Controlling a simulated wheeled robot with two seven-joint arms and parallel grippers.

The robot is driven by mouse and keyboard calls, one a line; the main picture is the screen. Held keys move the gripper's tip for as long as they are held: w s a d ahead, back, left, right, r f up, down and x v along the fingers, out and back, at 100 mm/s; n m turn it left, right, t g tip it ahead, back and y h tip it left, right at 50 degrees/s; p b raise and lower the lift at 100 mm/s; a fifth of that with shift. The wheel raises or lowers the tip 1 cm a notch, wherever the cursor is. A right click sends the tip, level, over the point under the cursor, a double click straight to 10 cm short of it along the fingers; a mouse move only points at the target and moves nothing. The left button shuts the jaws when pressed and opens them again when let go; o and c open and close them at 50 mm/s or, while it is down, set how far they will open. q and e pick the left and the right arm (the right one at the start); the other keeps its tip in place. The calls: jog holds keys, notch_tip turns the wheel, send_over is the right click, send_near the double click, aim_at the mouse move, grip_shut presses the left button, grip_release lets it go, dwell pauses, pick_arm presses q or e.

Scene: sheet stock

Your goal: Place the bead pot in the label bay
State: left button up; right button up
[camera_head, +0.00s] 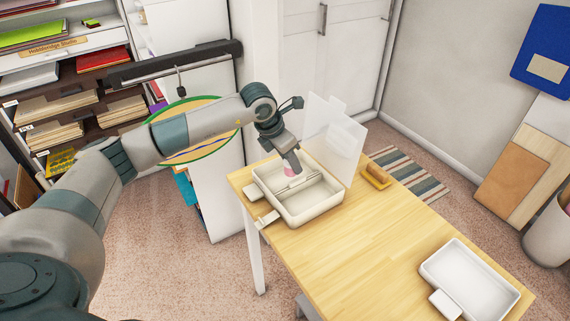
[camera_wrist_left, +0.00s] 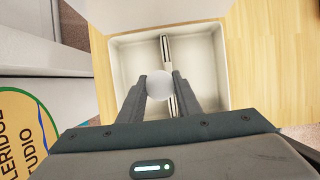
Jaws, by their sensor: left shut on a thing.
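A white divided tray (camera_head: 297,220) stands at the far left end of the wooden table. A grey divider (camera_head: 300,181) splits it into two bays, and both bays look empty. My left gripper (camera_head: 291,165) points down over the tray, shut on the bead pot (camera_head: 289,172), which shows pinkish in the head view. In the left wrist view the pot (camera_wrist_left: 158,83) is a pale round top between the two fingers, overlapping the line of the divider (camera_wrist_left: 167,52). I cannot tell its height above the tray. I cannot read which bay is the label bay. My right gripper is not in view.
Clear upright panels (camera_head: 344,146) stand behind the tray. Pale tabs (camera_head: 267,219) sit at its front edge. A brown item on a yellow holder (camera_head: 376,176) lies to the right. A second white tray (camera_head: 431,270) is at the near right. The table's middle (camera_head: 370,235) is clear.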

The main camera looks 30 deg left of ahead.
pick_arm(q)
jog(key=w+a+f+p, duration=0.1)
jog(key=w+a+f, duration=0.1)
jog(key=shift+w+a+f, duration=0.1)
jog(key=shift+w+a, duration=0.25)
jog(key=shift+a, duration=0.05)
jog(key=shift+w+a+f, duration=0.2)
jog(key=shift+a+f, duration=0.05)
jog(key=shift+f, duration=0.05)
jog(key=shift+f+p, duration=0.3)
jog(key=shift+p, duration=0.25)
notch_tip(320, 180, down, 3)
jog(key=shift+r+p, duration=0.1)
jog(key=shift+p, duration=0.7)
jog(key=shift+f, duration=0.25)
